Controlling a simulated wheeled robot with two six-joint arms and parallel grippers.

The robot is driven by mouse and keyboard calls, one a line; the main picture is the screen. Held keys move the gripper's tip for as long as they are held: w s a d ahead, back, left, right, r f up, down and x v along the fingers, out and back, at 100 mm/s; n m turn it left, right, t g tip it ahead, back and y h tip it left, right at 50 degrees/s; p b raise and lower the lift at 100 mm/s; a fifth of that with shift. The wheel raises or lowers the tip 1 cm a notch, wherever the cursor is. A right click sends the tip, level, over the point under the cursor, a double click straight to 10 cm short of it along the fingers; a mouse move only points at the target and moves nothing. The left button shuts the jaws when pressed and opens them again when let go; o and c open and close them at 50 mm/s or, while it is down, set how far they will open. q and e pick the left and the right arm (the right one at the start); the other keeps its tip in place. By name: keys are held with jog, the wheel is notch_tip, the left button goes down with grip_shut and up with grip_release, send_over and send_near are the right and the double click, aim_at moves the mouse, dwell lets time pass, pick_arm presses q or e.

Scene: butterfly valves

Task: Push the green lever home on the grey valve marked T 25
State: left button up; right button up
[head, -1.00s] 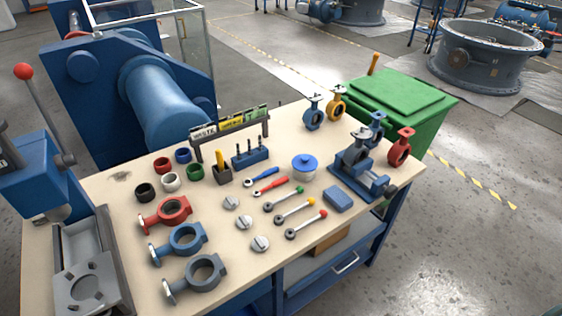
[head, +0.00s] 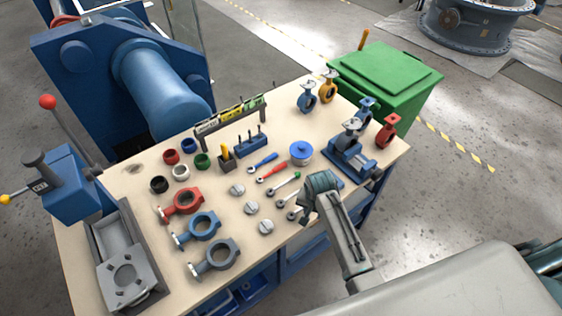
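A lever with a green knob (head: 285,189) lies on the workbench, beside the round grey discs. A grey valve body (head: 217,259) lies flat at the front of the bench, nearest the front edge. Another grey-blue valve (head: 349,130) stands upright in the blue vise (head: 352,160) at the right. I cannot read a T 25 mark on either. My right gripper (head: 319,184) is over the right front of the bench, just right of the green lever and apart from the vise. It hides most of two other levers; its fingers cannot be made out. My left gripper is not in view.
Red (head: 183,201) and blue (head: 199,228) valve bodies lie behind the front grey one. A blue press with a red-knobbed handle (head: 47,102) is at the left. A green bin (head: 385,75) stands beyond the bench.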

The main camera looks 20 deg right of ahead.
aim_at(281, 184)
jog(key=w, duration=0.2)
jog(key=w+a+r+m, duration=0.1)
jog(key=w, duration=0.2)
jog(key=w+a+m, duration=0.1)
jog(key=w, duration=0.1)
jog(key=shift+w+a+r+g, duration=0.1)
jog(key=shift+w+r+g, duration=0.15)
jog(key=shift+r+g, duration=0.1)
jog(key=w+a+r+m, duration=0.1)
jog(key=w, duration=0.1)
jog(key=w+a+r+m, duration=0.1)
jog(key=w, duration=0.2)
jog(key=w+a+r+m+g, duration=0.1)
jog(key=w, duration=0.2)
jog(key=shift+w+a+r+m+y, duration=0.2)
jog(key=shift+a+m+y, duration=0.1)
jog(key=shift+m, duration=0.1)
notch_tip(281, 184, down, 5)
jog(key=b, duration=0.4)
jog(key=shift+r+b, duration=0.1)
jog(key=shift+b, duration=0.25)
jog(key=shift+f+b, duration=0.65)
jog(key=shift+f, duration=0.9)
grip_shut()
